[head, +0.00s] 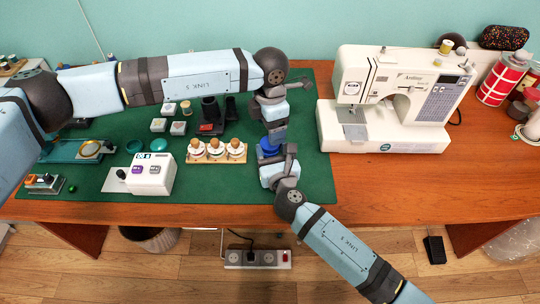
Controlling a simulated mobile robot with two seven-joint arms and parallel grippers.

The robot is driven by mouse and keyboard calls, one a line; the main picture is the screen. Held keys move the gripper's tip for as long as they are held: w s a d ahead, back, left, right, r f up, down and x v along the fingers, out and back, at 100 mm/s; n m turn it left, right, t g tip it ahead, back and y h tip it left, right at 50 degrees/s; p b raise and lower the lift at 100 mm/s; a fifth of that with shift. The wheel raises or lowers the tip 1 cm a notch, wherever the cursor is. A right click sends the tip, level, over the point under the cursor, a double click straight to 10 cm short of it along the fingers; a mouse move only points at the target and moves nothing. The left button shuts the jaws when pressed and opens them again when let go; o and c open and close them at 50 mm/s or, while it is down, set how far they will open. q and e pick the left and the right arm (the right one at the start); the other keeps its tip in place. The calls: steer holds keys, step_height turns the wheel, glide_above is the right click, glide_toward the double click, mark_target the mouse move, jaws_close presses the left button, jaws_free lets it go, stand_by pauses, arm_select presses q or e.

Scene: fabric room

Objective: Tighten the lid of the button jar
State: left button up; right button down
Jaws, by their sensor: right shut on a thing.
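A blue round part of the button jar (267,148) shows at the right side of the green mat, between my two grippers. Most of the jar is hidden by the grippers, and I cannot tell lid from body. My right gripper (271,157) comes in from the near side and is shut on the jar. My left gripper (277,137) points down from the far side, right by the blue part. Its fingers are too hidden to tell whether they are open or touching.
A sewing machine (395,100) stands to the right. Bare table (430,180) lies in front of the machine.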

mark_target(270, 154)
arm_select(q)
steer(key=shift+f, duration=2.65)
steer(key=shift+c, duration=0.4)
steer(key=c, duration=0.9)
steer(key=shift+o, duration=0.2)
steer(key=m, duration=0.3)
steer(key=o, duration=1)
